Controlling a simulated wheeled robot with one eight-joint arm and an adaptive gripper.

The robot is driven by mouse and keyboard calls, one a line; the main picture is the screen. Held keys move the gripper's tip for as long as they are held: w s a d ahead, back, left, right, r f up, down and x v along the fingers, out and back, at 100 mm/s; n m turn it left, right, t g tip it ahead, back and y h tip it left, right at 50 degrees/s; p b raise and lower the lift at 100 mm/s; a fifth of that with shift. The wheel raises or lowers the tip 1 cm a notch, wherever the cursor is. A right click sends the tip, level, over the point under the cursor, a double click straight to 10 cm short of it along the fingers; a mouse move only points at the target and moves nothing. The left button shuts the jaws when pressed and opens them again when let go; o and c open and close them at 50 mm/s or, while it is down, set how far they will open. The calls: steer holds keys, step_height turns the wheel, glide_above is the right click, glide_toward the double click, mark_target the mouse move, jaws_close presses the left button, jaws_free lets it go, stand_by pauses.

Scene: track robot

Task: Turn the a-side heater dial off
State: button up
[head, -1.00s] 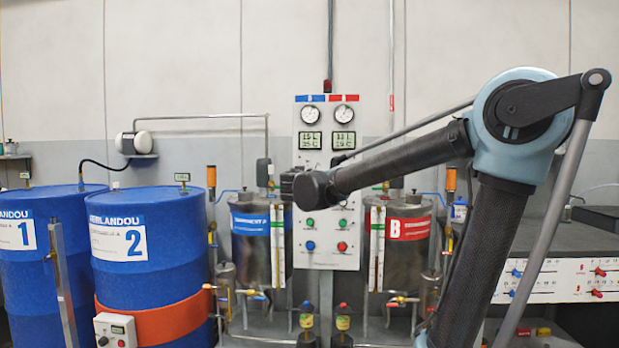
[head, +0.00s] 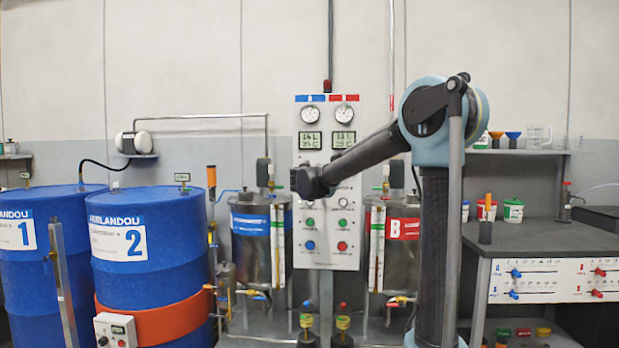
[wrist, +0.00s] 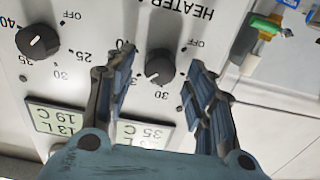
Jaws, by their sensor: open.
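The control panel (head: 352,262) stands in the middle of the head view. The wrist view shows it upside down, with two black heater dials. The a-side dial (wrist: 160,67) sits below the display reading 35 C, between the fingers of my open gripper (wrist: 157,58). Its white mark points away from OFF, toward the numbered side near 30. I cannot tell whether the fingers touch it. The other heater dial (wrist: 38,41) is outside the fingers. In the head view my gripper (head: 306,182) hides the a-side dial.
Two blue drums (head: 150,243) stand at the left. Steel tanks A (head: 250,245) and B (head: 402,255) flank the panel, with pipes and valves below. A workbench (head: 575,232) with a slider panel is at the right.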

steer(key=shift+w, duration=0.45)
steer(key=c, duration=1.1)
